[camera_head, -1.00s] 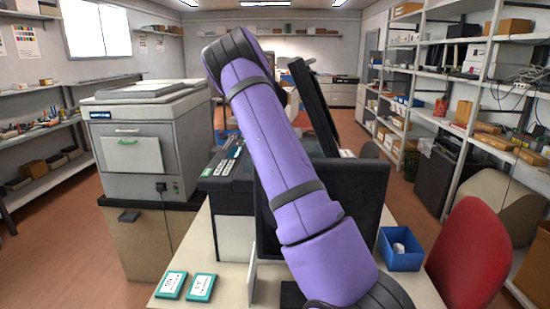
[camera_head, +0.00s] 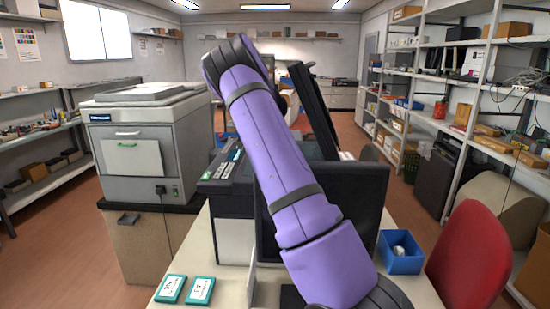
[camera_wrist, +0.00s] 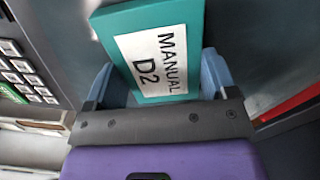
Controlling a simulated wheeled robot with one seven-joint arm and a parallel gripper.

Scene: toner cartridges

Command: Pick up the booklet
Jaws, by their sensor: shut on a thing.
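The booklet (camera_wrist: 150,58) is teal with a white label reading "MANUAL D2". In the wrist view it stands between the two blue-grey fingers of my gripper (camera_wrist: 158,70), which is shut on it. Its lower end is hidden by the gripper body. In the head view my gripper and this booklet are hidden behind my purple arm and the dark monitor. Two similar small teal items with white labels, a left one (camera_head: 170,289) and a right one (camera_head: 200,291), lie on the table's front left; their print is too small to read.
A keypad panel (camera_wrist: 25,70) is close to the left of my gripper, on the dark machine (camera_head: 222,165). A dark monitor (camera_head: 365,200) stands on the table. A blue bin (camera_head: 400,263) sits to its right, near a red chair (camera_head: 472,255). A grey printer (camera_head: 135,150) stands left.

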